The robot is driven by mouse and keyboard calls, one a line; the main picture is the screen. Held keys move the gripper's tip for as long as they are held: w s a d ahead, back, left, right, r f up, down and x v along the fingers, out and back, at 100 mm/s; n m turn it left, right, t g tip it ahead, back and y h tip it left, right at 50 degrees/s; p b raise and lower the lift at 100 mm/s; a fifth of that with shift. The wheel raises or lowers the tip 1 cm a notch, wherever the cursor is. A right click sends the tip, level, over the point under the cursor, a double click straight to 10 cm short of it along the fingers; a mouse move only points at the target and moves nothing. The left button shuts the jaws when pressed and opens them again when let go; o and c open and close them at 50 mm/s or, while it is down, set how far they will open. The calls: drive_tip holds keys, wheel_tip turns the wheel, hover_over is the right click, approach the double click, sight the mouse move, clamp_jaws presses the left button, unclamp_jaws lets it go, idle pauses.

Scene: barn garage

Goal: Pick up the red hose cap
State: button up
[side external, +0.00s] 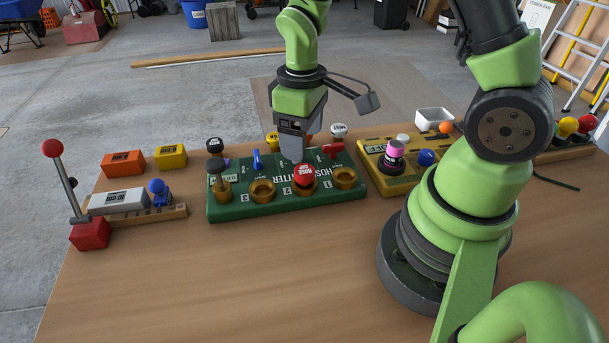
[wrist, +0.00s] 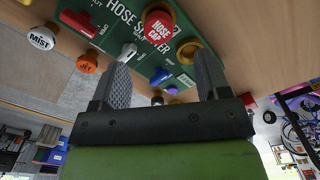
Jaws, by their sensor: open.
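The red hose cap (side external: 304,174) is round, with white lettering on top. It sits on a brass outlet in the front row of the green hose splitter board (side external: 235,212). In the wrist view the cap (wrist: 158,25) shows at the top, beyond the fingertips, with "HOSE CAP" readable. My gripper (side external: 298,157) is just above and behind the cap in the side view. In the wrist view its two fingers (wrist: 164,75) are apart with nothing between them. I cannot tell whether a fingertip touches the cap.
Bare brass outlets (side external: 262,189) (side external: 344,177) flank the cap. A dark knob (side external: 216,166) stands at the board's left end. Small levers and labelled caps stand behind. A yellow board (side external: 375,176) is right; a red lever (side external: 90,233) is left. The front table is clear.

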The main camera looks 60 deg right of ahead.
sight(304, 169)
wheel_tip(304, 169, down, 8)
drive_tip(key=shift+s+d+f, duration=0.1)
idle(0.4)
drive_tip(key=shift+c, duration=0.4)
drive_tip(key=c, duration=0.9)
